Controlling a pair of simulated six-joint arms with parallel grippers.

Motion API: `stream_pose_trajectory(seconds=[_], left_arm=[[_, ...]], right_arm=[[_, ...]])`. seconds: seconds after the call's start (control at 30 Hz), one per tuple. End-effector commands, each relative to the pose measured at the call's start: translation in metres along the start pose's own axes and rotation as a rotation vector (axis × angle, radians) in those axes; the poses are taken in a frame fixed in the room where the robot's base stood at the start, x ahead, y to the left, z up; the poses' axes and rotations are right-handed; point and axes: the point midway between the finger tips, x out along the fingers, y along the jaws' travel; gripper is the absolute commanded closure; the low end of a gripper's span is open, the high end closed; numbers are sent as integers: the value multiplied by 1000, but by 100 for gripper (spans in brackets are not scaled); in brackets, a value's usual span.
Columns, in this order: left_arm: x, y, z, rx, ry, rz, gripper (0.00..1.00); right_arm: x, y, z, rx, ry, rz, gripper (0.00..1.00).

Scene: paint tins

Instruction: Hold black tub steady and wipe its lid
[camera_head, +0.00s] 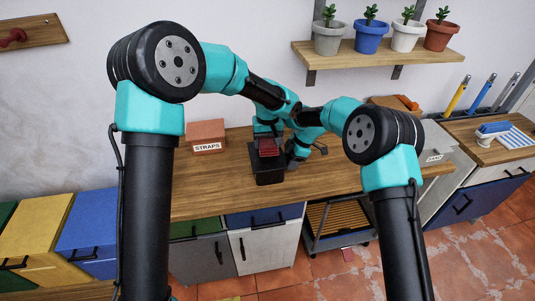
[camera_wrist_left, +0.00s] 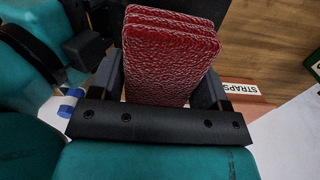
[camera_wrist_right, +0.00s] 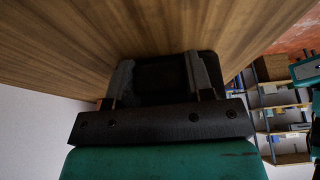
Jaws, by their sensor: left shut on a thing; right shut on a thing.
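The black tub (camera_head: 268,174) stands upright on the wooden counter (camera_head: 215,186) in the head view. A folded red cloth (camera_wrist_left: 172,50) sits between the fingers of my left gripper (camera_wrist_left: 168,82), which is shut on it. In the head view the cloth is at the top of the tub, over its lid; I cannot tell if it touches. My right gripper (camera_wrist_right: 165,80) is shut on the tub, whose dark side (camera_wrist_right: 163,74) shows between its fingers in the right wrist view. Much of the lid is hidden by the cloth and left gripper.
A reddish-brown box labelled STRAPS (camera_head: 207,132) stands on the counter left of the tub. A shelf (camera_head: 380,55) with several potted plants hangs on the wall above right. The counter in front and left of the tub is clear.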

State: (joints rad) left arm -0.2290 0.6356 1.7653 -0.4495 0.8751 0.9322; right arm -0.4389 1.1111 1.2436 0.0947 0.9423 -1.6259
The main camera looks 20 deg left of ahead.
Motion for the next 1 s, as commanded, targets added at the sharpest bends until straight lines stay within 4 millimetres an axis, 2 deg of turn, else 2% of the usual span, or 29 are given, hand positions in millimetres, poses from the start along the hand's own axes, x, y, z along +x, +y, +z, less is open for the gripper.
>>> stream_pose_trajectory(seconds=[0.03, 0.07, 0.33, 0.73, 0.87, 1.0], left_arm=[[0, 0, 0, 0, 0, 0, 55], [0, 0, 0, 0, 0, 0, 55], [0, 0, 0, 0, 0, 0, 55], [0, 0, 0, -1, 0, 0, 55], [0, 0, 0, 0, 0, 0, 55], [0, 0, 0, 0, 0, 0, 55]], right_arm=[[-1, 0, 0, 0, 0, 1, 90], [-1, 0, 0, 0, 0, 1, 50], [0, 0, 0, 0, 0, 1, 25], [-6, 0, 0, 1, 0, 1, 23], [-20, 1, 0, 0, 0, 3, 23], [-43, 1, 0, 0, 0, 4, 23]])
